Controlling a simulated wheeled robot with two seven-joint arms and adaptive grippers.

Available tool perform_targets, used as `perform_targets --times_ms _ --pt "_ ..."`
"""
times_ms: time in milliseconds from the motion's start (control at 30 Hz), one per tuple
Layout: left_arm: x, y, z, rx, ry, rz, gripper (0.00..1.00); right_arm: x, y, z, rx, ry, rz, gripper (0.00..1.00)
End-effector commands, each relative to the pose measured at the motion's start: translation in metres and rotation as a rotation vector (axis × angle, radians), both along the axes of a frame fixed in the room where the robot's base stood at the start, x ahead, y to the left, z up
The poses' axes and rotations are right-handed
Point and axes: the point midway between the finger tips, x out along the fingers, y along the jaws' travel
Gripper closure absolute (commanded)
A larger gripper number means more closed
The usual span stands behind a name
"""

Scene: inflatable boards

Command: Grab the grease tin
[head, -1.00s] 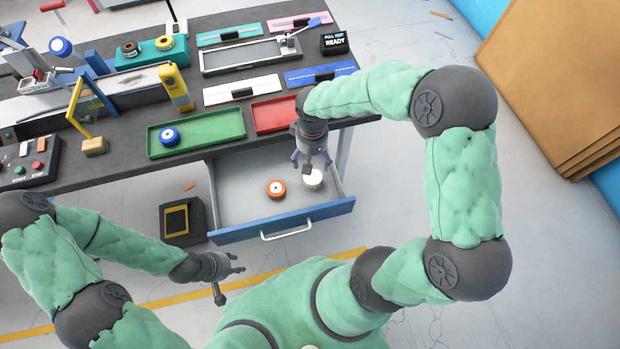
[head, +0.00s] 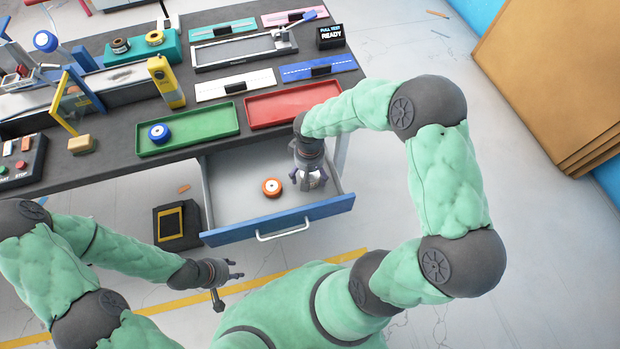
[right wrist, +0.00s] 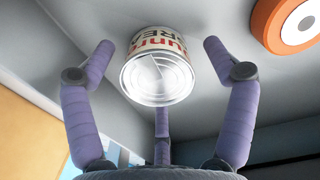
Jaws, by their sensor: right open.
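The grease tin (right wrist: 158,68) is a white can with red and dark lettering and a bare metal end, partly read as "GRE". It stands in the open drawer (head: 235,208) under the table. In the head view my right gripper mostly hides it. My right gripper (head: 309,182) is down in the drawer around the tin. In the right wrist view its fingers are spread on both sides of the tin, with visible gaps and no contact. My left gripper (head: 232,284) is empty, its fingers apart, in front of the drawer and to its left.
An orange roll (head: 271,187) lies in the drawer left of the tin; it also shows in the right wrist view (right wrist: 292,22). The drawer's blue front (head: 325,209) borders the near side. Green (head: 205,130) and red (head: 295,103) trays lie on the table above.

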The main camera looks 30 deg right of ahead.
Motion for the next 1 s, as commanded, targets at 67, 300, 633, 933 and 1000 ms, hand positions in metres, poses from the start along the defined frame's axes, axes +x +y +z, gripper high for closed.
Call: perform_targets --times_ms 67,300,633,933,1000 --pt "0.000 0.000 -0.002 0.000 0.000 0.000 0.60 0.001 0.000 -0.003 0.000 -0.002 0.000 0.15" --pt "0.000 0.000 0.000 0.000 0.000 0.000 0.60 0.001 0.000 -0.002 0.000 -0.002 0.000 0.34" --pt "0.000 0.000 -0.001 0.000 0.000 0.000 0.60 0.000 0.000 -0.002 0.000 -0.001 0.000 0.79" --pt "0.000 0.000 0.004 0.000 0.000 0.000 0.60 0.000 0.000 0.005 0.000 -0.001 0.000 0.79" --pt "0.000 0.000 0.008 0.000 0.000 0.000 0.60 0.001 0.000 0.011 0.000 -0.002 -0.001 0.79"
